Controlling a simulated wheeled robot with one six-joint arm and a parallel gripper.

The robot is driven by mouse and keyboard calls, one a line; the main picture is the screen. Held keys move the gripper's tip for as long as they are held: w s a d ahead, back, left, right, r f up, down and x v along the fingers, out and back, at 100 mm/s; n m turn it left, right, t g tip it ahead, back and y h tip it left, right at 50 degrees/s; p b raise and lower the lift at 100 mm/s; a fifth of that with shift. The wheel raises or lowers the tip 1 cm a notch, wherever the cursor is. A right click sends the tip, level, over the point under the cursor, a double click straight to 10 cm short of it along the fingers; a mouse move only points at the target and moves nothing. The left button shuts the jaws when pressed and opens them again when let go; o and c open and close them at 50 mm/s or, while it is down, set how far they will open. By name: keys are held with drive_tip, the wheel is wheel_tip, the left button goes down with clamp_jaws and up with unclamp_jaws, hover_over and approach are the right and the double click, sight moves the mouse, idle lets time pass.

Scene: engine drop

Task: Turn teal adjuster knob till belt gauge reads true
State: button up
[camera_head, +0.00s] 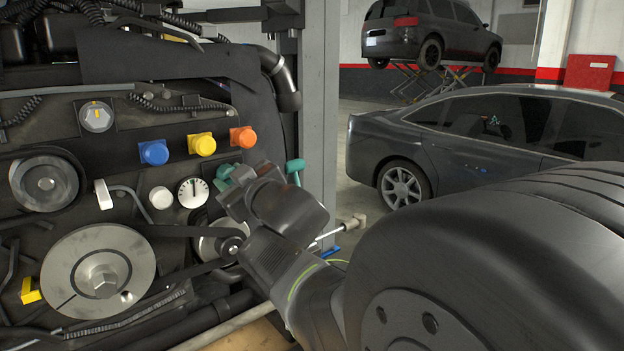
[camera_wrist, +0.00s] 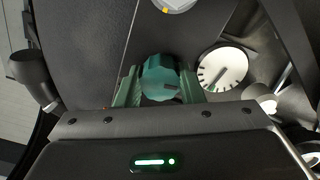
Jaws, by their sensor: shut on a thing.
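The teal adjuster knob (camera_wrist: 160,78) sits on the dark engine panel, and in the wrist view it lies between the two fingers of my gripper (camera_wrist: 158,86). My gripper is shut on it. In the head view my gripper (camera_head: 228,184) covers most of the knob, and only a bit of teal shows at its upper left. The belt gauge (camera_head: 193,192) is a round white dial with a dark needle, just left of my gripper. It also shows in the wrist view (camera_wrist: 224,70). I cannot read the needle's exact value.
Blue (camera_head: 153,152), yellow (camera_head: 202,145) and orange (camera_head: 243,137) caps line the panel above. A belt runs around pulleys, including a large one (camera_head: 98,270) at lower left. A teal-handled tool (camera_head: 295,167) stands right of my gripper.

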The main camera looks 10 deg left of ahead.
idle(0.4)
drive_tip(key=o, duration=0.7)
drive_tip(key=p+v, duration=0.9)
drive_tip(key=v, duration=0.4)
drive_tip(key=shift+s+d+p, duration=0.25)
drive_tip(key=shift+s+p, duration=0.05)
drive_tip(key=shift+p, duration=0.05)
drive_tip(key=shift+w+a, duration=0.1)
